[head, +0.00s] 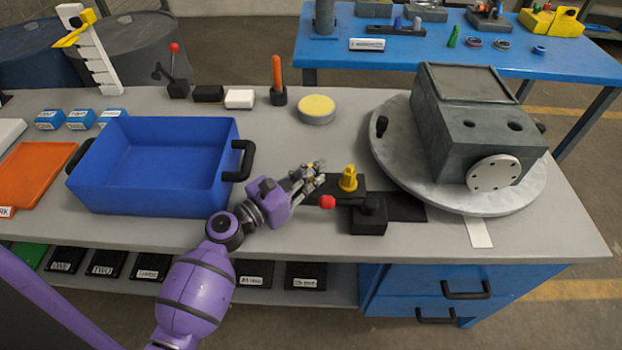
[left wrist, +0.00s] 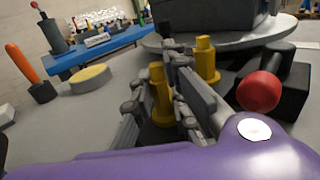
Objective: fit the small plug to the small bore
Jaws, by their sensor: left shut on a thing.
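My left gripper (head: 314,174) is shut on a yellow plug, which stands between its fingers in the left wrist view (left wrist: 159,92). The plug's lower end is close to the black stand; I cannot tell whether it touches. A second yellow plug (head: 348,179) stands upright on the black stand (head: 352,190), just right of the gripper, and also shows in the left wrist view (left wrist: 205,60). The grey housing (head: 455,110) has two dark bores on its sloped face, a smaller one (head: 470,124) and a larger one (head: 515,126). My right gripper is out of view.
A red knob (head: 327,202) and black block (head: 369,216) sit in front of the stand. The housing rests on a round grey turntable (head: 400,170). A blue bin (head: 150,195) stands left of the gripper. A yellow-topped disc (head: 317,108) lies behind.

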